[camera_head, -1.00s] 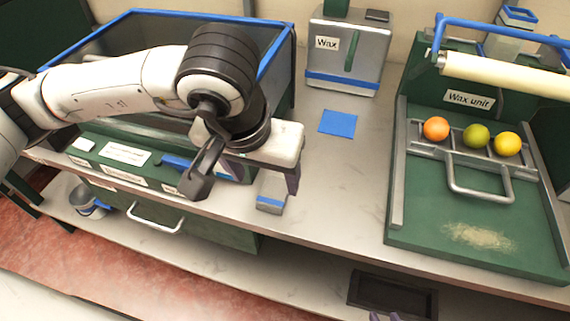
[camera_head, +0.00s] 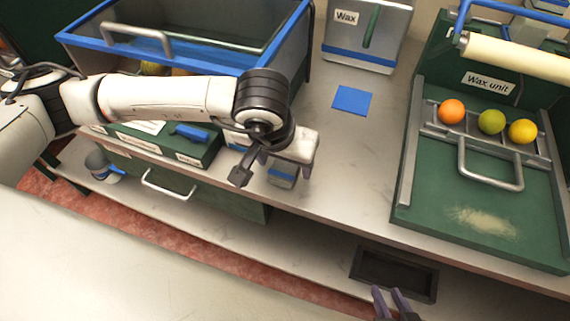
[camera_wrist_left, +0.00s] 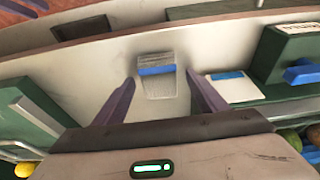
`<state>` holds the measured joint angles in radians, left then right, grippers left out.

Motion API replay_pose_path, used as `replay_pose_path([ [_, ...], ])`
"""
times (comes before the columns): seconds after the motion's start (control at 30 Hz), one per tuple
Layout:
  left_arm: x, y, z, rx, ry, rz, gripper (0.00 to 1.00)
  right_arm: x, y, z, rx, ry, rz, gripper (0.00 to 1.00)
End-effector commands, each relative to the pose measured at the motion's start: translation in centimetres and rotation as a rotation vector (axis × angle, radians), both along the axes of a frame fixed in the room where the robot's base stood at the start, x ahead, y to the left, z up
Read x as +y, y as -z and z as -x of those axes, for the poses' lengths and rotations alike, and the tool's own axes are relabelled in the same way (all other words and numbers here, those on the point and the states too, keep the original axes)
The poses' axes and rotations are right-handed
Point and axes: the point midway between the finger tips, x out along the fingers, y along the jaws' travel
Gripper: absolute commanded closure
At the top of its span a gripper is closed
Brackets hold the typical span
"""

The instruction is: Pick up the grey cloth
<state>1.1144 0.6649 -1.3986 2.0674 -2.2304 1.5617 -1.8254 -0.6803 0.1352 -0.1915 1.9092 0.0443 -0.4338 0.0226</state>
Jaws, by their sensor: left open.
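The grey cloth (camera_head: 283,178) appears as a small grey piece with a blue band on the worktop near its front edge. It also shows in the left wrist view (camera_wrist_left: 158,86), centred between the fingertips. My left gripper (camera_head: 285,168) is open above it, with one finger on each side in the wrist view. I cannot tell whether the fingers touch it; the gripper partly covers it in the head view. My right gripper (camera_head: 388,291) shows only its two fingertips at the bottom edge of the head view, apart and with nothing visible between them.
A blue square (camera_head: 352,100) lies on the clear worktop behind. The green wax unit (camera_head: 420,205) stands right with an orange, a green and a yellow fruit. A blue-rimmed bin (camera_head: 185,56) and a green box with a blue handle (camera_head: 192,133) are left. A dark tray (camera_head: 428,288) lies lower.

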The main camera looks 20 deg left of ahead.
Motion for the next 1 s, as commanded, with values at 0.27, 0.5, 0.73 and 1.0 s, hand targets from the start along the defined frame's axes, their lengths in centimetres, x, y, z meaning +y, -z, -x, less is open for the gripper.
replay_pose_path([
  [0.27, 0.0, 0.0, 0.0, 0.000, 0.000, 0.001, 0.55, 0.0, 0.1, 0.0, 0.002, 0.000, 0.002, 0.71],
  [0.5, 0.0, -0.1, 0.0, 0.000, -0.001, 0.001, 0.79, -0.1, 0.2, 0.2, 0.006, 0.000, 0.002, 0.71],
  [0.73, -0.1, -0.3, 0.0, -0.001, -0.001, 0.001, 0.79, -0.1, 0.3, 0.4, 0.009, 0.000, 0.003, 0.71],
  [1.0, -0.1, -3.4, -0.1, -0.006, 0.000, 0.002, 0.79, -0.1, 0.5, 0.4, 0.010, 0.000, 0.003, 0.71],
])
